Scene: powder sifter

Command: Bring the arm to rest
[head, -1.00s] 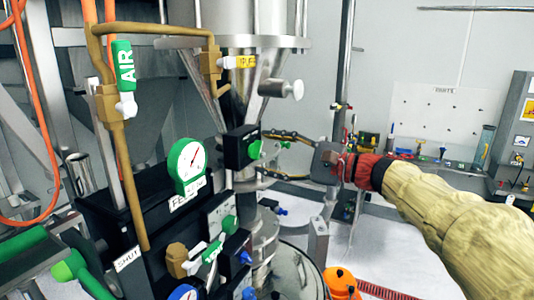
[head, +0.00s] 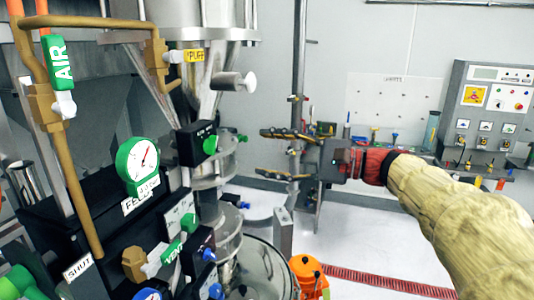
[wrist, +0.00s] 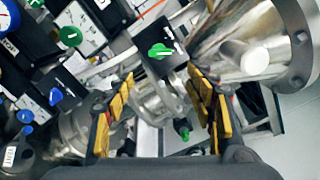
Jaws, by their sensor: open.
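My gripper (head: 264,152) is at the end of my cloth-covered arm, which reaches in from the right in the head view. Its two fingers are spread apart with nothing between them. The fingertips point left towards the sifter column, with a visible gap to the black box with a green knob (head: 210,144). In the wrist view, the yellow-padded fingers of my gripper (wrist: 165,105) stand wide apart. The green knob on its dark box (wrist: 160,51) shows beyond them.
On the left stand a round gauge (head: 143,160), an AIR valve (head: 62,70) and several valves on dark boxes. A metal hopper (head: 225,75) rises behind. An orange container (head: 306,268) stands on the floor. A control panel (head: 490,110) is at the right.

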